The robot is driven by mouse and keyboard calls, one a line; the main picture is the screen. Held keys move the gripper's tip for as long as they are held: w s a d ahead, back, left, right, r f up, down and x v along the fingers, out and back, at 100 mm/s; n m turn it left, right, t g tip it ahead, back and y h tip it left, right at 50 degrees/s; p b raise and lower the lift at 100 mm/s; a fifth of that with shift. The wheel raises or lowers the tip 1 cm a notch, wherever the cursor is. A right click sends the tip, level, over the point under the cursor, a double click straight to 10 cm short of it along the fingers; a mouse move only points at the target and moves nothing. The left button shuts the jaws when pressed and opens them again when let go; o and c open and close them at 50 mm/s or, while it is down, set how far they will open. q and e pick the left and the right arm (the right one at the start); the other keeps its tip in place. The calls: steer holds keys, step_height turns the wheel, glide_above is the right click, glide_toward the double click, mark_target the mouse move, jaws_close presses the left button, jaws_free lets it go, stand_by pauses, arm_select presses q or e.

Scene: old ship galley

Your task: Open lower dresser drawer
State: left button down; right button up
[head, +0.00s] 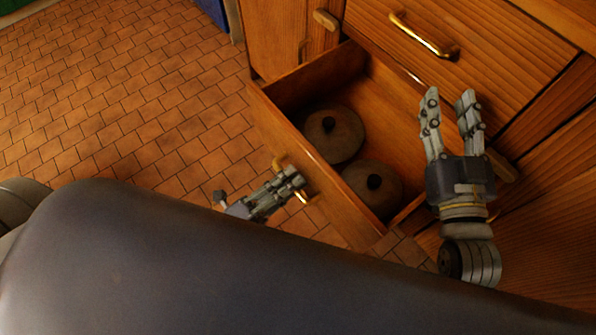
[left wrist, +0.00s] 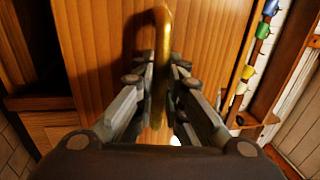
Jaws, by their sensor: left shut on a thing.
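The lower dresser drawer (head: 266,112) is pulled out in the head view, with its inside showing. Two round dark lids with knobs, one nearer the back (head: 333,140) and one nearer the front (head: 362,176), lie in it. My left gripper (head: 295,178) is at the drawer front, shut on the brass drawer handle (head: 302,197). In the left wrist view the handle (left wrist: 161,50) stands upright between the two fingers (left wrist: 160,85). My right gripper (head: 449,98) is over the right side of the drawer, its fingers apart and empty.
A closed upper drawer with a brass handle (head: 424,38) is above the open one. A cupboard door with a wooden knob (head: 326,20) is to the left. The tiled floor (head: 130,90) at left is clear. My own dark body covers the lower part of the head view.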

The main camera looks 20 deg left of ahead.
arm_select(q)
steer(key=shift+s, duration=0.1)
steer(key=c, duration=1.7)
jaws_free()
steer(key=shift+o, duration=0.2)
steer(key=shift+a, duration=0.1)
steer(key=v, duration=1.2)
steer(key=shift+f, duration=0.1)
